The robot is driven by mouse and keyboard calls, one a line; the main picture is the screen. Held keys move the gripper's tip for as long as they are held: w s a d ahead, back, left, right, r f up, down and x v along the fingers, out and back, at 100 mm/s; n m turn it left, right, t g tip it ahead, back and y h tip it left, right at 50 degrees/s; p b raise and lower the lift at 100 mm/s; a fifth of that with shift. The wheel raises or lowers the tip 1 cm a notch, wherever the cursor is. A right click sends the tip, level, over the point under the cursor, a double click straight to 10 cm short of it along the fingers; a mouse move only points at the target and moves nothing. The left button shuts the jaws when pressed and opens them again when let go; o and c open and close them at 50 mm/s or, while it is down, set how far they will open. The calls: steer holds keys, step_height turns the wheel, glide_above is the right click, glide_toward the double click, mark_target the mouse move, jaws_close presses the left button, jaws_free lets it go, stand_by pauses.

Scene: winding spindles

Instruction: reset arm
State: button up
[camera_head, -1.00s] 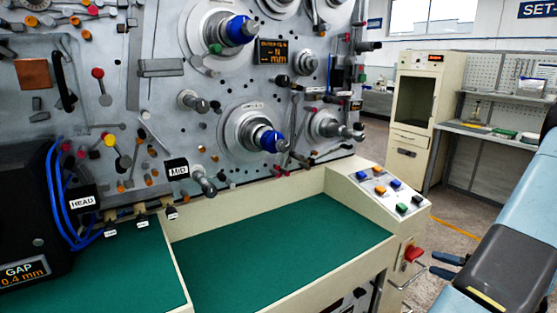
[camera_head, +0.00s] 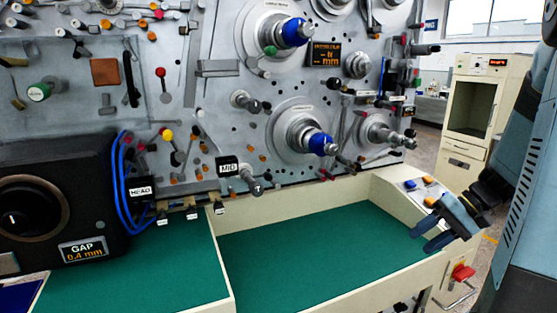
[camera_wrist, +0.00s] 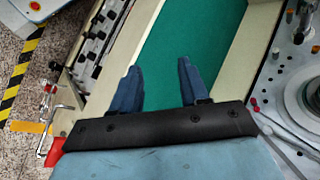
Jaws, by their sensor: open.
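My gripper (camera_head: 432,232) is at the right of the head view, in front of the button panel at the right end of the green-lined tray (camera_head: 330,240). Its two blue fingers are apart with nothing between them. In the wrist view my gripper (camera_wrist: 158,90) shows both fingers spread, with the green tray floor (camera_wrist: 185,45) beyond them. My blue arm covers the right edge of the head view and hides part of the button panel (camera_head: 412,186).
The upright machine panel (camera_head: 225,130) carries spindles with blue collars (camera_head: 320,144), knobs and levers. A black gap gauge box (camera_head: 85,170) stands at left. A red handle (camera_head: 462,272) sits below the panel at right. A beige cabinet (camera_head: 470,105) stands behind. The tray is empty.

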steer(key=s+a+r+n+t+h, duration=0.3)
steer(key=s+a+r+h, duration=0.5)
steer(key=s+a+r, duration=0.3)
steer(key=shift+a+r+t, duration=0.25)
steer(key=shift+r+t, duration=0.45)
steer(key=shift+r, duration=0.5)
